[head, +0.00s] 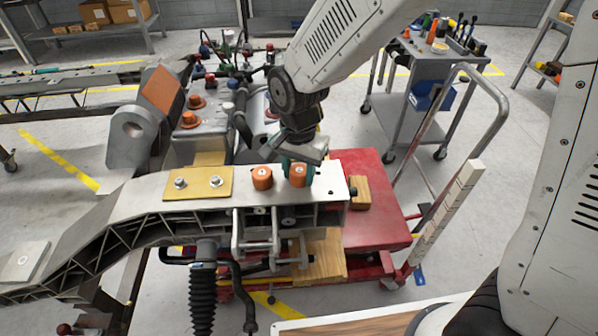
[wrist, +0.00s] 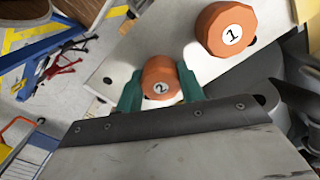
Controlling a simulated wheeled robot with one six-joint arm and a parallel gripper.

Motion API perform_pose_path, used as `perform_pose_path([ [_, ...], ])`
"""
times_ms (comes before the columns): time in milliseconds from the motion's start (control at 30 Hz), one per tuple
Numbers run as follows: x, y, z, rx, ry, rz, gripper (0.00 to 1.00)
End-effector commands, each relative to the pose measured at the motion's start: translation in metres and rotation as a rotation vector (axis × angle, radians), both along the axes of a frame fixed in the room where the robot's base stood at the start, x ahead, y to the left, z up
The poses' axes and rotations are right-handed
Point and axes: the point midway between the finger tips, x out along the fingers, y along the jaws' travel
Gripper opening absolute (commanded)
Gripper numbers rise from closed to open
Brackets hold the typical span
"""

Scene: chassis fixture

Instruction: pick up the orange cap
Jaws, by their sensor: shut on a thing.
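Two orange caps stand on the flat metal beam of the chassis. Cap 2 (head: 298,177) is nearer the beam's right end, and its "2" label shows in the wrist view (wrist: 161,80). Cap 1 (head: 262,178) stands just to its left in the head view; in the wrist view it is larger, at the upper right (wrist: 226,27). My gripper (head: 299,168) is over the beam, its green fingers on either side of cap 2 and shut on it. Cap 1 is clear of the fingers. I cannot tell whether cap 2 touches the beam.
A gold plate (head: 198,183) with two bolts lies on the beam left of the caps. More orange caps (head: 190,119) sit on the engine behind. A red cart (head: 375,225) stands beneath the beam's right end, and a grey tool trolley (head: 425,75) stands behind.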

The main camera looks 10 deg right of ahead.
Motion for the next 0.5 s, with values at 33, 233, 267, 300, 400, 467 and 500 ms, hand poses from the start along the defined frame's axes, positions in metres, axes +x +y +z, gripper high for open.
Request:
perform_pose_path([
  [33,0.0,0.0,0.001,0.0,0.0,0.0,0.06],
  [233,0.001,0.0,0.011,0.001,-0.003,0.0,0.06],
  [267,0.001,0.0,0.014,0.001,-0.003,0.0,0.06],
  [300,0.001,0.0,0.019,0.001,-0.003,0.0,0.06],
  [400,0.001,0.0,0.033,0.001,-0.003,0.0,0.06],
  [467,-0.006,0.004,0.037,0.0,-0.001,0.004,0.06],
  [500,-0.013,0.01,0.037,0.001,-0.001,0.006,0.06],
])
